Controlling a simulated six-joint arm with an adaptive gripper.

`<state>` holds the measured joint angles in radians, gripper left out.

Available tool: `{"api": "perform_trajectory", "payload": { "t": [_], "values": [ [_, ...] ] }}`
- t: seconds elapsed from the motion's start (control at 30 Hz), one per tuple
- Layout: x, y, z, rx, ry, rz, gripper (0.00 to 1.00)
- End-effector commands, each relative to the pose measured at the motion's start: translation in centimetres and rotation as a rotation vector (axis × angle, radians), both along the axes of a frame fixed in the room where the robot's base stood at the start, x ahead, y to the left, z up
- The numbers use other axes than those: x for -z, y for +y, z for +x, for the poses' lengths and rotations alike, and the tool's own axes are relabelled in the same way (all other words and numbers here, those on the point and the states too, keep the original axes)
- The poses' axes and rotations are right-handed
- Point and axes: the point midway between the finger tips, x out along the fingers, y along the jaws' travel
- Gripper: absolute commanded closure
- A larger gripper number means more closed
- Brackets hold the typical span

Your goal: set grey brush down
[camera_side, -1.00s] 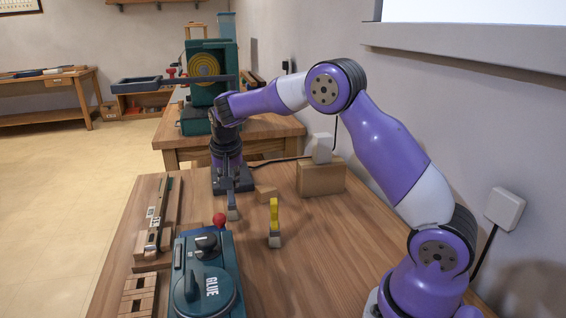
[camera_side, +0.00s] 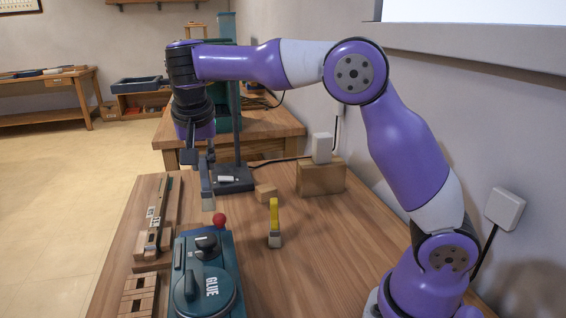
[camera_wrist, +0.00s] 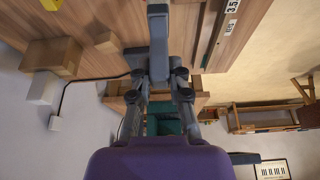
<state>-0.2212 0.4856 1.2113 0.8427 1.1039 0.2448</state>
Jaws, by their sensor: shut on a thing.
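The grey brush (camera_side: 207,188) hangs from my gripper (camera_side: 198,158) in the side view, with its pale bristle end pointing down. It is above the table's left part, behind the red knob of the glue pot, and appears clear of the tabletop. In the wrist view the grey brush (camera_wrist: 159,50) runs up from between the fingers of my gripper (camera_wrist: 158,85). The fingers are shut on it. A dark stand (camera_side: 234,181) with an upright post is just right of the brush in the side view.
A small wooden block (camera_side: 266,193) and a larger one (camera_side: 321,179) lie farther back. A wooden rack (camera_side: 154,225) is along the left edge.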

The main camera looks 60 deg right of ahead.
Motion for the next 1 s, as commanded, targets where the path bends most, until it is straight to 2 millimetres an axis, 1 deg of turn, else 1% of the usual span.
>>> {"api": "perform_trajectory", "payload": {
  "t": [0.07,0.17,0.33,0.5,0.7,0.87,1.0],
  "values": [
    [-0.6,0.5,-0.3,-0.023,0.000,0.000,1.00],
    [-1.5,0.2,-1.0,-0.104,0.002,-0.002,1.00],
    [-2.8,-0.5,-3.3,-0.357,0.011,-0.008,1.00],
    [-3.2,-0.1,-5.9,-0.580,0.012,-0.007,1.00],
    [-3.1,0.7,-8.3,-0.750,0.005,-0.004,1.00],
    [-2.9,1.4,-9.9,-0.850,-0.002,0.001,1.00],
    [-2.7,0.3,-10.0,-0.719,0.000,0.001,1.00]
  ]
}}
